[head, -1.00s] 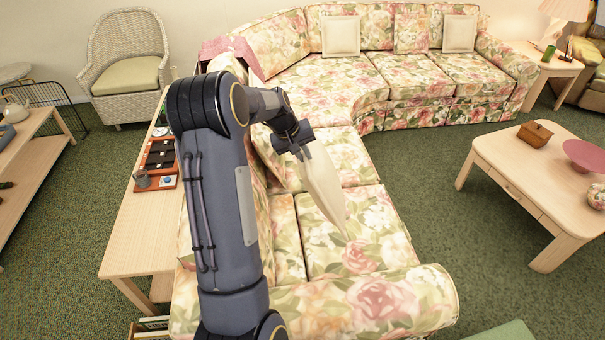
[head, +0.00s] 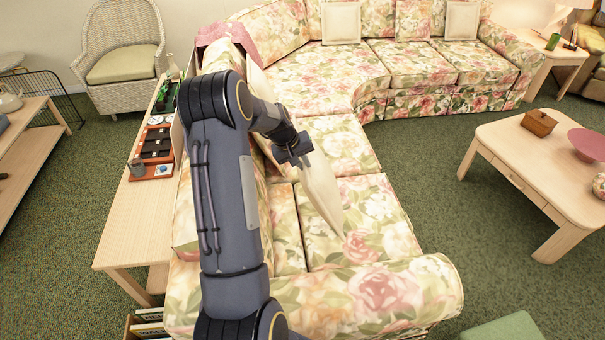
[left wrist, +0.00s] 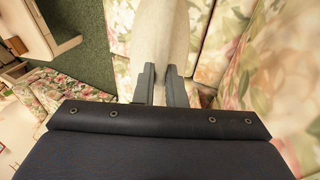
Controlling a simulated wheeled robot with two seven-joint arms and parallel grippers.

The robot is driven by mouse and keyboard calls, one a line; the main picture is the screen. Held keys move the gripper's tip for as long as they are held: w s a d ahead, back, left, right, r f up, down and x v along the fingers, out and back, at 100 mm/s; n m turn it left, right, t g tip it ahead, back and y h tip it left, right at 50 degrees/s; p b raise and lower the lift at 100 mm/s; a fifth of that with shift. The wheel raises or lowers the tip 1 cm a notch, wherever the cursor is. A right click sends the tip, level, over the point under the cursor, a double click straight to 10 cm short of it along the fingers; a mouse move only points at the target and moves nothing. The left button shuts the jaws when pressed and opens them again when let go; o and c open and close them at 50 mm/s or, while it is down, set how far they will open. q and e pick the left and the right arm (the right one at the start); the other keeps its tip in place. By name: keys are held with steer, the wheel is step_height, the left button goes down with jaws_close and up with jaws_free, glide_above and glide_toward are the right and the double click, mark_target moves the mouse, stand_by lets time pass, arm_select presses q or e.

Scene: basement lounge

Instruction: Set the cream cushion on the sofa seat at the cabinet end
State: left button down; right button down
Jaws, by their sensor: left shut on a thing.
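A cream cushion (head: 322,194) hangs tilted from my left gripper (head: 300,157), over the near part of the floral sofa seat (head: 368,207). In the head view its lower corner is close to the seat; I cannot tell whether it touches. In the left wrist view the two fingers of my left gripper (left wrist: 160,72) are closed on the edge of the cream cushion (left wrist: 160,30). My left arm hides part of the sofa back. Two more cream cushions rest on the far section of the sofa, one (head: 341,23) left and one (head: 461,21) right. My right gripper is not in view.
A narrow wooden table (head: 125,222) with a red tray (head: 154,153) and bottles stands behind the sofa back. The sofa's near arm (head: 380,292) is in front. A coffee table (head: 530,160) stands right, with green carpet (head: 430,165) between.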

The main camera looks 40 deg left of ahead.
mark_target(302, 174)
arm_select(q)
step_height(302, 174, down, 3)
steer(key=shift+f+b, duration=0.2)
steer(key=shift+b, duration=0.15)
steer(key=shift+f+b, duration=2)
steer(key=shift+f, duration=1.85)
steer(key=c, duration=1.4)
jaws_free()
